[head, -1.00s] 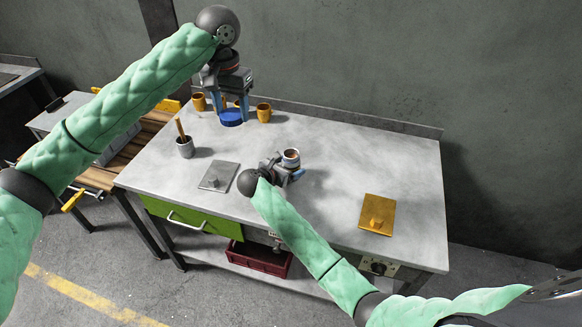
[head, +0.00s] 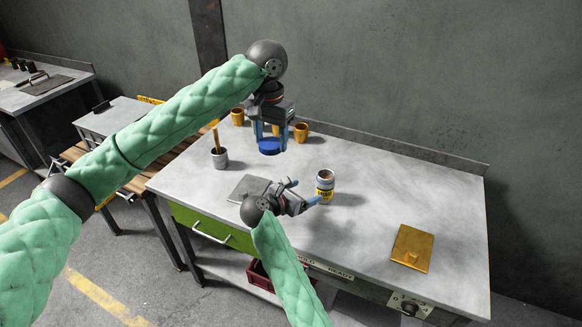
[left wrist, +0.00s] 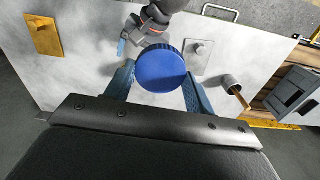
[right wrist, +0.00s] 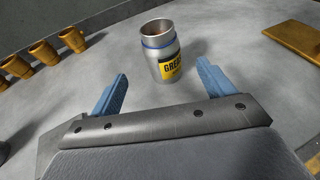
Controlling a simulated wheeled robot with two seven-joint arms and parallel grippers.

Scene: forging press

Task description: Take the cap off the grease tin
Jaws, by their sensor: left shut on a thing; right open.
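The grease tin (head: 325,186) stands upright and uncapped on the table, silver with a yellow label. It also shows in the right wrist view (right wrist: 163,50), with its open top visible. The blue cap (head: 270,146) is between the fingers of my left gripper (head: 268,138), which is shut on it above the back of the table. The cap also fills the middle of the left wrist view (left wrist: 162,70). My right gripper (head: 304,194) is open and empty, left of the tin and apart from it.
Several orange cups (head: 301,132) stand at the back left. A grey pot with a brown handle (head: 219,158) stands at the left. A grey plate (head: 247,188) lies near my right gripper; a yellow plate (head: 412,248) lies at right. The table's right half is mostly clear.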

